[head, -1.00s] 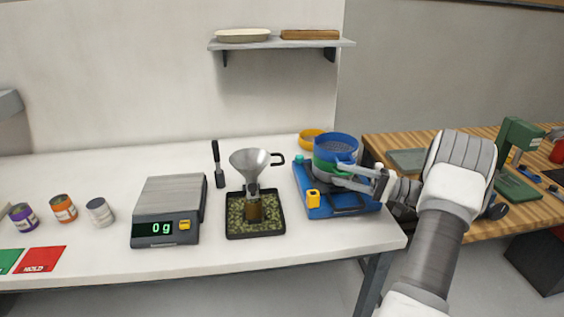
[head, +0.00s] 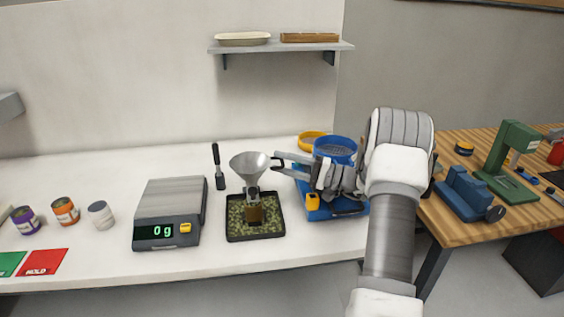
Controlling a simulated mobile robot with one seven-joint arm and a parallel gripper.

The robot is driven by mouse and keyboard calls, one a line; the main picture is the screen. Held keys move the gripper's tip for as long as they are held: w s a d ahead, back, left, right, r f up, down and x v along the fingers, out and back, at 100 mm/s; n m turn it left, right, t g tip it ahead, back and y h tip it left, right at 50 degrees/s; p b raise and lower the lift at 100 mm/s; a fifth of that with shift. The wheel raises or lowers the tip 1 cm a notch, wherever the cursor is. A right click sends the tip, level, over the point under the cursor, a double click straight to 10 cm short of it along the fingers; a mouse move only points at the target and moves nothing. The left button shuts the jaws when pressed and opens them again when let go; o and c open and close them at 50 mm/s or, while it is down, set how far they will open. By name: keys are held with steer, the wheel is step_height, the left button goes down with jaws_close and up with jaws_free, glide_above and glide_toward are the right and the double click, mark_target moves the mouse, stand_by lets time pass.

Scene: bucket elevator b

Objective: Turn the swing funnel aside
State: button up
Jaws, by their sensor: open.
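The metal swing funnel (head: 250,164) stands over a black tray (head: 237,236) of green bits on the white table. A brown block-like thing (head: 255,214) shows under its spout. The funnel's dark handle (head: 275,160) sticks out to the right. My gripper (head: 282,164) comes in from the right, open, with its fingertips at the handle. I cannot tell whether they touch it or reach around it. My arm and gripper hide part of the blue station behind.
A scale (head: 168,215) reading 0 g stands left of the tray, with a black-handled tool (head: 219,165) behind. Blue (head: 336,147) and yellow (head: 311,141) sieves stand at the right. A shelf (head: 282,46) hangs above. The table's middle back is clear.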

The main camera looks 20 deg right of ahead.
steer(key=shift+w+a, duration=0.15)
steer(key=shift+c, duration=0.2)
jaws_close()
stand_by(1.2)
